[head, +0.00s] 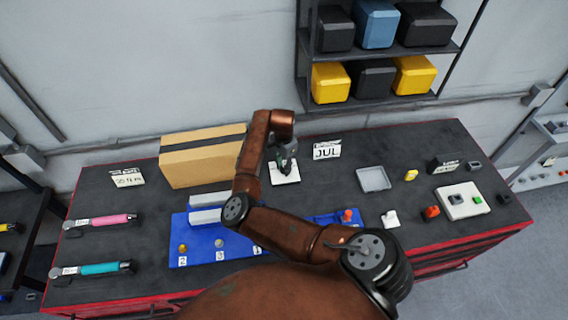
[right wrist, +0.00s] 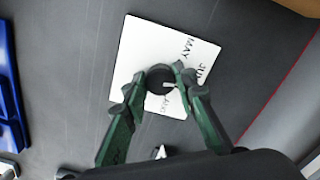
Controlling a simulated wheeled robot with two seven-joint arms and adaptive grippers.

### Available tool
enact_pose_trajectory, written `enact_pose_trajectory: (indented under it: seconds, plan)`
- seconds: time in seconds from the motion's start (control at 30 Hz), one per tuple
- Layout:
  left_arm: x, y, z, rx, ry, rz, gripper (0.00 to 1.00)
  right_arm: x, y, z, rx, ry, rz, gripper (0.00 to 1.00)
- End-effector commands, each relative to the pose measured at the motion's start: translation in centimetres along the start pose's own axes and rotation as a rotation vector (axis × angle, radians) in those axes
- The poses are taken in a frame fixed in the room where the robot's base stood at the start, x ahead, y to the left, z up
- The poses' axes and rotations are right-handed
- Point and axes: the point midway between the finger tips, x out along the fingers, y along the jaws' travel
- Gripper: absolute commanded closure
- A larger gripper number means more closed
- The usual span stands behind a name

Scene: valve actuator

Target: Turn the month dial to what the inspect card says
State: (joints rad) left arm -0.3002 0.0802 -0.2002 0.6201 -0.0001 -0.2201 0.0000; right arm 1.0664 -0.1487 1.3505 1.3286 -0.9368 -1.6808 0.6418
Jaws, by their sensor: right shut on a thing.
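The inspect card (head: 326,150) stands at the back of the bench, just right of my right gripper, and reads "JUL" under a smaller line I cannot read. The month dial is a white square plate (head: 286,175) with a dark round knob (right wrist: 160,78) in its middle. In the right wrist view its plate (right wrist: 135,60) shows "MAY", a label beginning "JU" and a partly covered "AUG". A light mark shows on the knob's right side. My right gripper (right wrist: 154,84) is shut on the knob, a fingertip on either side. My left gripper is not in view.
A cardboard box (head: 200,158) stands left of the dial. A blue tray (head: 190,258) lies in front, partly behind my right arm. A grey tray (head: 373,179) and several small parts are to the right. Two torque wrenches (head: 100,221) lie at left.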

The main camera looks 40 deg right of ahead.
Motion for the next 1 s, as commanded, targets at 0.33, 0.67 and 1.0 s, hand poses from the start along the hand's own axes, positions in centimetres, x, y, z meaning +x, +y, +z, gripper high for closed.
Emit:
enact_pose_trajectory:
  seconds: [0.33, 0.67, 1.0]
  plan:
    - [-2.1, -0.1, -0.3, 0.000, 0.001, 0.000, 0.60, -0.3, -0.1, -0.1, 0.299, 0.003, -0.002, 0.98]
    - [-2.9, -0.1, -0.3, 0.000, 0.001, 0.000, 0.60, -0.2, -0.2, -0.2, 0.477, 0.004, -0.003, 0.98]
    - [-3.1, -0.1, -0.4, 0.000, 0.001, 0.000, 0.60, -0.2, -0.2, -0.2, 0.534, 0.005, -0.004, 0.98]
